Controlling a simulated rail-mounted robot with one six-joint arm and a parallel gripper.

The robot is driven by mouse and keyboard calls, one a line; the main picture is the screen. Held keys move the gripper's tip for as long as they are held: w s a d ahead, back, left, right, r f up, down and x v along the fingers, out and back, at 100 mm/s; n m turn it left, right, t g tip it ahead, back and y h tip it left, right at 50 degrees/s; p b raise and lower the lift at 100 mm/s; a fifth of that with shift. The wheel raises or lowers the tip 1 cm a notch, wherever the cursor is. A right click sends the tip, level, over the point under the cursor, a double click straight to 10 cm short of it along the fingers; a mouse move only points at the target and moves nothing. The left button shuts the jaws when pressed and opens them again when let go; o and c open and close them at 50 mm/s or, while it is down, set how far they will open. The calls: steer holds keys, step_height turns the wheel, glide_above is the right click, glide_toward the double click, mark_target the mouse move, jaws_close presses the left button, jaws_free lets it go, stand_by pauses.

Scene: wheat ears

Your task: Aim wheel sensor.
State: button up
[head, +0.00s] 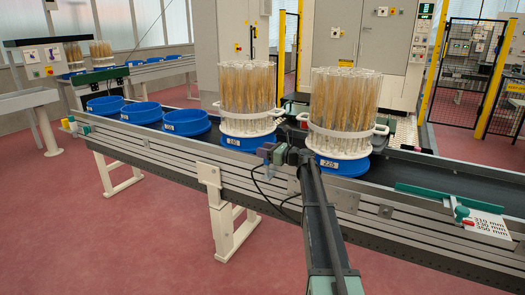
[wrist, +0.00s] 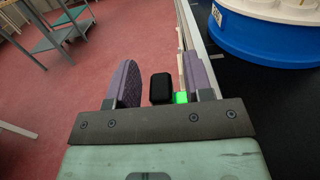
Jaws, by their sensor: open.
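In the wrist view a small black block (wrist: 160,88), which may be the wheel sensor, sits between the two purple fingers of my gripper (wrist: 160,72). A bright green piece (wrist: 181,98) shows beside it, close to the right finger. Gaps show between the block and both fingers, so my gripper is open around it. In the head view my gripper (head: 270,153) is at the conveyor's near side rail, in front of the two loaded blue carriers. The block cannot be made out clearly there. No wheel can be clearly picked out.
The conveyor (head: 440,181) carries two blue carriers (head: 342,163) (head: 250,141) with racks of wheat ears in clear tubes. Empty blue carriers (head: 187,122) stand further left. Red floor lies in front.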

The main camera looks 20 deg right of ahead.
steer(key=v, duration=0.9)
steer(key=shift+s+d, duration=0.25)
steer(key=shift+s, duration=0.05)
